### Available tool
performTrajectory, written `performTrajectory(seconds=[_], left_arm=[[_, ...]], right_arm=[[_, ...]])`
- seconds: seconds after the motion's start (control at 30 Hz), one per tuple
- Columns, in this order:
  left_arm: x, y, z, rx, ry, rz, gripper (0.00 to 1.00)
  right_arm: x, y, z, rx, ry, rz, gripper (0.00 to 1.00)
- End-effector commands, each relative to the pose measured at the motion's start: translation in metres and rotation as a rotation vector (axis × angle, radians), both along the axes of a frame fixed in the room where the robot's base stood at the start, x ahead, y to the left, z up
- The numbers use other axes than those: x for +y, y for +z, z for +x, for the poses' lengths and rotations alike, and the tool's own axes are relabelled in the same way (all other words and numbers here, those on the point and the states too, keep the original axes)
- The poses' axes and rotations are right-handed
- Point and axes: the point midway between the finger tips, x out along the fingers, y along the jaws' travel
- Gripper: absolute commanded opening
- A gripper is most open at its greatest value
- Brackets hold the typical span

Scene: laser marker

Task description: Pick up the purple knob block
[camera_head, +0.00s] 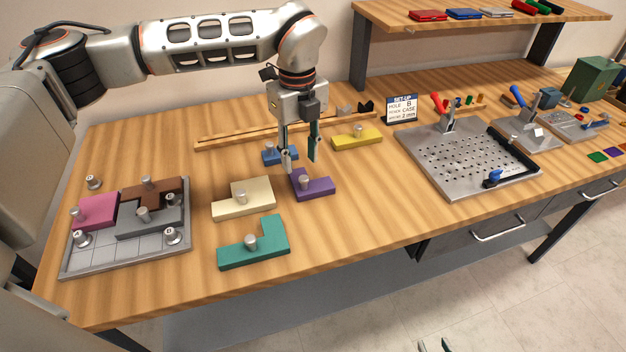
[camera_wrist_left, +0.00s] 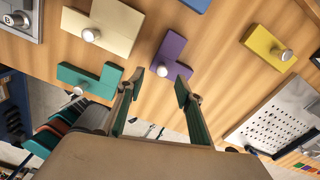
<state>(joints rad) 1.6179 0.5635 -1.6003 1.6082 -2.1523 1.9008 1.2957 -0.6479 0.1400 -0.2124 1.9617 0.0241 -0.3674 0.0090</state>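The purple knob block (camera_head: 320,188) lies on the wooden table with its silver knob up. It also shows in the left wrist view (camera_wrist_left: 174,46), with its knob (camera_wrist_left: 161,70) between and beyond the fingertips. My left gripper (camera_head: 301,162) points down over the block, its green-lined fingers apart and empty. In the left wrist view the fingers (camera_wrist_left: 157,86) are spread wide with nothing between them. The fingers partly cover the block's back edge in the head view; I cannot tell if they touch it. My right gripper (camera_head: 434,346) shows only two separated fingertips at the bottom edge.
Around the purple block lie a cream block (camera_head: 238,203), a teal block (camera_head: 268,250), a blue block (camera_head: 274,156) and a yellow block (camera_head: 352,142). A grey tray (camera_head: 84,262) holds several blocks at left. A perforated metal plate (camera_head: 463,150) stands right. Bare table lies between.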

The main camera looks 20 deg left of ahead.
Motion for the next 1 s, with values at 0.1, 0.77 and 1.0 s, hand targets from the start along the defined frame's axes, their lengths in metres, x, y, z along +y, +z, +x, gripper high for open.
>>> performTrajectory(seconds=[0.1,0.77,1.0], left_arm=[[-0.001,-0.015,-0.001,0.003,-0.003,-0.001,0.36],[-0.006,-0.073,0.003,0.003,-0.006,-0.004,0.36],[-0.006,-0.073,0.003,0.003,-0.006,-0.004,0.00]], right_arm=[[0.000,0.001,0.000,0.000,0.000,0.000,0.32],[0.000,0.009,0.000,-0.002,0.000,0.001,0.32],[0.000,0.009,0.000,-0.002,0.000,0.001,0.32]])
